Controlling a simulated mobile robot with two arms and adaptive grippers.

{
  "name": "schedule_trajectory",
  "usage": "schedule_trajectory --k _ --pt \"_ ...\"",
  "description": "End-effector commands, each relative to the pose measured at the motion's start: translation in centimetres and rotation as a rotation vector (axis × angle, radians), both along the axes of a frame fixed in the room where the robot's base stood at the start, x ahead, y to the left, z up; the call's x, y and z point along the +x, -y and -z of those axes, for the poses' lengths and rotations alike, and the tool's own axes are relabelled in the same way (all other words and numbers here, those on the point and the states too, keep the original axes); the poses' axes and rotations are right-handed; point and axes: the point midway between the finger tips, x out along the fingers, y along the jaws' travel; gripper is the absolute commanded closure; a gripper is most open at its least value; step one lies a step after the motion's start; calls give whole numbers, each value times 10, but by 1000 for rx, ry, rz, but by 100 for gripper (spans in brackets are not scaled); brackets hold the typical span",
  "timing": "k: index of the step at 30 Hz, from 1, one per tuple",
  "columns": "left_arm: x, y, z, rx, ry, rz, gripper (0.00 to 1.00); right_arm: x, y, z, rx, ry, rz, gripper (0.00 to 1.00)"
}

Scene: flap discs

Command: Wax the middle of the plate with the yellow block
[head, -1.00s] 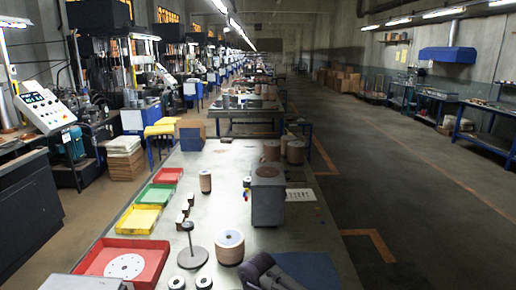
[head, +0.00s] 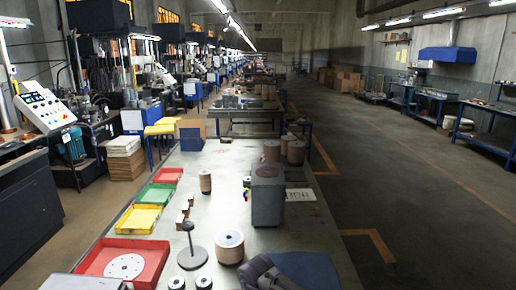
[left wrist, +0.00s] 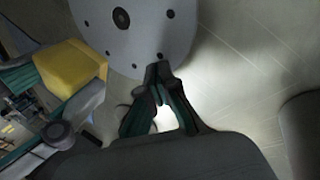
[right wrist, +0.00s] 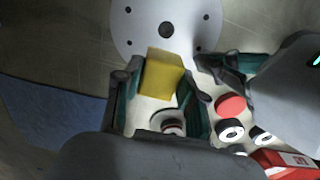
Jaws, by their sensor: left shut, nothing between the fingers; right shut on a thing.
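The yellow block (right wrist: 163,76) is between the fingers of my right gripper (right wrist: 160,88), which is shut on it. The block also shows in the left wrist view (left wrist: 72,70). The plate is a grey disc with a centre hole and smaller holes around it; it shows in the right wrist view (right wrist: 146,28) and the left wrist view (left wrist: 140,40). The block overlaps the plate's near edge in the right wrist view; I cannot tell whether they touch. My left gripper (left wrist: 160,72) is shut and empty, its tips at the plate's rim. The head view shows neither gripper clearly.
In the head view, a red tray (head: 92,268) holds a white holed disc, with yellow (head: 138,219) and green (head: 155,195) trays behind. A stand (head: 192,257), a wound roll (head: 230,247) and a grey box (head: 267,200) stand rightward. A red disc (right wrist: 230,105) lies near the right gripper.

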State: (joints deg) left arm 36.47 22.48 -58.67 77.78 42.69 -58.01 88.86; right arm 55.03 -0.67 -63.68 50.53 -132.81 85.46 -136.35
Motion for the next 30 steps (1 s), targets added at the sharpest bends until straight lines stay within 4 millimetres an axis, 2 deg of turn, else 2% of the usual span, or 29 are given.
schedule_trajectory --k 30 --pt "-1 0 1 1 -1 0 100 0 0 26 0 0 0 100"
